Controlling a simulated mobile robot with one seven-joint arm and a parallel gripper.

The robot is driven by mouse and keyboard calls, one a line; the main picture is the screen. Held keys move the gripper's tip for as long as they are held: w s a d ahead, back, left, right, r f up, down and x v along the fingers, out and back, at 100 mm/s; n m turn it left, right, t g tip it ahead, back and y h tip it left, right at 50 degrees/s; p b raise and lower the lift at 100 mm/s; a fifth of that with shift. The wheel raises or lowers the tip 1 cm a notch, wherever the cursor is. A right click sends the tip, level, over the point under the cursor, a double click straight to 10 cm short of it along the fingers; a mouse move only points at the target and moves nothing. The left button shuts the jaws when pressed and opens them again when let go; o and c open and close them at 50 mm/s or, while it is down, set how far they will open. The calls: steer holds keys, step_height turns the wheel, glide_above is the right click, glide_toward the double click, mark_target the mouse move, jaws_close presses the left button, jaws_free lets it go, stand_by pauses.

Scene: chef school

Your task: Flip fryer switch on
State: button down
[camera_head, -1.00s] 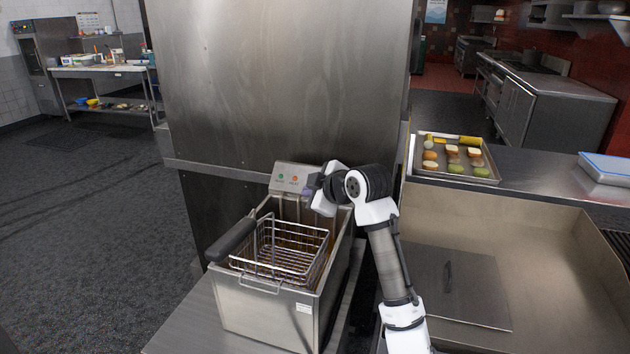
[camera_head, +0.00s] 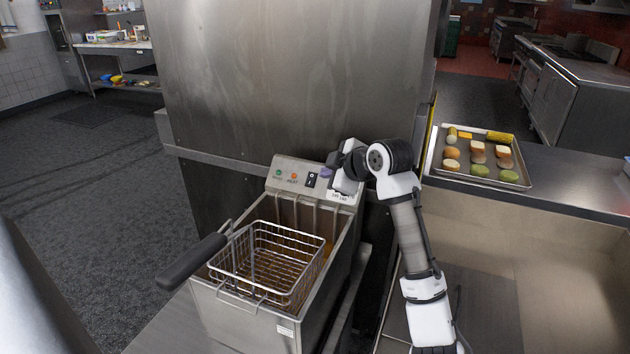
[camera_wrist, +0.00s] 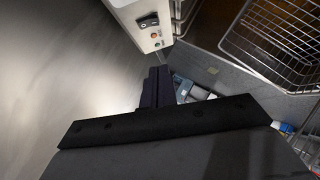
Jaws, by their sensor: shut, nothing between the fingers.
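The steel fryer (camera_head: 240,315) stands in front of a tall steel panel, with a wire basket in its tub. The fryer's sloped control panel (camera_head: 284,168) carries a green light, an orange light and a black rocker switch (camera_head: 311,180). In the wrist view the switch (camera_wrist: 149,21) shows at the top, with the lights below it. I cannot tell which way it is tipped. My gripper (camera_head: 326,172) is shut and empty, just right of the switch in the head view and apparently apart from it. Its dark fingers (camera_wrist: 158,73) point toward the panel's side of the wrist view.
The basket (camera_head: 268,262) has a black handle (camera_head: 190,262) sticking out front left. A tray (camera_head: 478,178) of buns and other food lies on the counter at right. The tall steel panel (camera_head: 290,75) is close behind the fryer. Open floor (camera_head: 80,170) lies at left.

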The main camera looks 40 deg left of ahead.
steer(key=shift+a, duration=0.1)
steer(key=b, duration=0.3)
glide_toward(307, 184)
steer(key=a, duration=0.5)
steer(key=shift+w+f+b, duration=0.15)
steer(key=shift+w+f, duration=0.1)
steer(key=shift+f, duration=0.35)
steer(key=shift+w+f+b, duration=0.15)
steer(key=shift+w+f, duration=0.1)
steer(key=shift+f, duration=0.3)
steer(key=shift+w+f, duration=0.35)
steer(key=shift+w+f+b, duration=0.1)
steer(key=shift+f+b, duration=0.25)
steer(key=shift+b, duration=0.1)
steer(key=shift+r, duration=0.1)
steer(key=shift+r, duration=0.1)
